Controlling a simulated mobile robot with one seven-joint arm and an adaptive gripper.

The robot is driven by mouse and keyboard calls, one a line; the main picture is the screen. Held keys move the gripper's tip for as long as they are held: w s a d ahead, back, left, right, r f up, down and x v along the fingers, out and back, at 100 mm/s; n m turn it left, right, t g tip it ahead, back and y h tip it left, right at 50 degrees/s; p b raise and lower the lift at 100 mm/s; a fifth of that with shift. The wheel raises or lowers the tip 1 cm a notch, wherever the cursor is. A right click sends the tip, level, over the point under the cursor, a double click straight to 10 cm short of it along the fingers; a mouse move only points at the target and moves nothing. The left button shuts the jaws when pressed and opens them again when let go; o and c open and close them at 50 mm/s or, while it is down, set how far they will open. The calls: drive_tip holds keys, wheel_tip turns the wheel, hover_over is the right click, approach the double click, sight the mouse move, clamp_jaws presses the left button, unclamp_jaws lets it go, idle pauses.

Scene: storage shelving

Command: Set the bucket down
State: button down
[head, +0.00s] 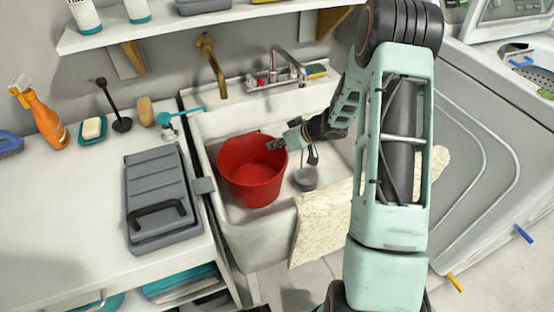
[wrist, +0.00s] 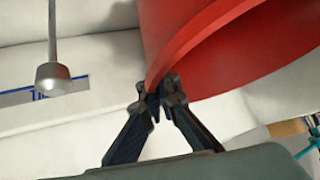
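The red bucket (head: 250,172) is in the white sink basin (head: 230,213) in the head view, its open top facing up. My gripper (head: 276,144) is at the bucket's right rim in the head view. In the wrist view the two fingers of my gripper (wrist: 159,95) are closed on the rim of the bucket (wrist: 235,45). Whether the bucket's base touches the sink floor is hidden.
A faucet (head: 290,68) and a brass tap (head: 212,65) stand behind the sink. A grey case (head: 160,190) lies on the counter to the left. A pale cloth (head: 320,222) hangs over the sink's front. A small grey cup-like thing (head: 306,178) is right of the bucket.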

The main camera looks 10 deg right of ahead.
drive_tip(key=shift+f+b, duration=0.75)
drive_tip(key=shift+f, duration=1.05)
drive_tip(key=shift+f, duration=0.15)
drive_tip(key=c, duration=2.2)
unclamp_jaws()
drive_tip(key=shift+o, duration=0.2)
drive_tip(key=p, duration=0.4)
approach(274, 152)
drive_tip(key=shift+s+d+r, duration=0.3)
drive_tip(key=shift+d+r, duration=0.15)
drive_tip(key=shift+d, duration=0.15)
